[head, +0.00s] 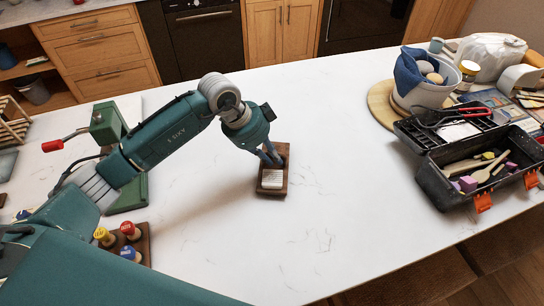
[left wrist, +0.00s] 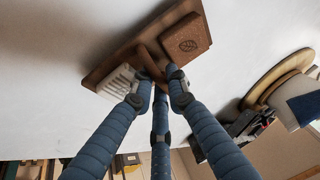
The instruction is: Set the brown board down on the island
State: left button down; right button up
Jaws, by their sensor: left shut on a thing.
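The brown board (head: 272,193) is a small dark wooden tray near the middle of the white island (head: 350,215). It carries a pale ridged block (head: 271,180) at its near end. In the left wrist view the board (left wrist: 135,48) also shows a brown square block with a stamped round mark (left wrist: 186,42) at its other end. My left gripper (head: 272,160) comes down over the far half of the board, its fingers (left wrist: 158,80) closed on the board's middle part. I cannot tell whether the board touches the island. My right gripper is not in view.
A black toolbox (head: 430,185) with pottery tools stands open at right. Behind it, a grey bucket with a blue cloth (head: 425,90) stands on a round wooden board. At left are a green press (head: 108,125) and a rack of coloured knobs (head: 145,250). The island around the board is clear.

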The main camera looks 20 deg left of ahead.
pick_arm(q)
jog(key=shift+f, duration=0.8)
jog(key=shift+w, duration=0.1)
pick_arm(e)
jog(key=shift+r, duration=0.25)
pick_arm(q)
jog(key=shift+f, duration=0.2)
jog(key=c, duration=1.9)
grip_release()
jog(key=shift+o, duration=0.9)
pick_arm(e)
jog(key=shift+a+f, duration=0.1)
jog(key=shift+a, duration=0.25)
